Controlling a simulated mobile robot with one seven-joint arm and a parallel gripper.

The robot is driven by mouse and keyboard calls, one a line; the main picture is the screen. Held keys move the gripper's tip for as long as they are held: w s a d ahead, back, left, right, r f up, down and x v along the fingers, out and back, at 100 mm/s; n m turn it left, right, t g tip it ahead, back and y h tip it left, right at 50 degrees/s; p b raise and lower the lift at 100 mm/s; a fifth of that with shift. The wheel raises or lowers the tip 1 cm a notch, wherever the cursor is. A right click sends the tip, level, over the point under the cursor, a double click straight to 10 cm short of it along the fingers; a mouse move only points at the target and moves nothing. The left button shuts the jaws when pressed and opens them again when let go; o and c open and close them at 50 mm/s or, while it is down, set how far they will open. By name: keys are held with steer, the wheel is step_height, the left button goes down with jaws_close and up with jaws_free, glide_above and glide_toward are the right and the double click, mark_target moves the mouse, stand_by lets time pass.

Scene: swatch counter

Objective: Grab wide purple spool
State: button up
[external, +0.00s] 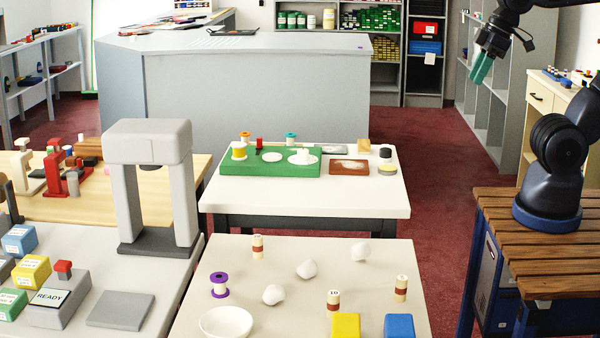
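A wide purple spool (219,278) stands upright on the near light table, left of its middle, with a pale band between its flanges. My gripper (480,68) is high at the upper right, pointing down, far from the spool and over no table. A teal piece shows at its end. I cannot tell whether this is the fingers or something between them, nor whether they are apart.
The near table (310,262) also holds white lumps (273,294), small banded spools (401,288), a white bowl (226,322), a yellow block (345,326) and a blue block (398,326). A grey frame (150,180) stands to the left.

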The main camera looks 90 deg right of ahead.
steer(key=shift+o, duration=0.4)
steer(key=o, duration=0.5)
steer(key=shift+c, duration=0.2)
steer(key=shift+w, duration=0.1)
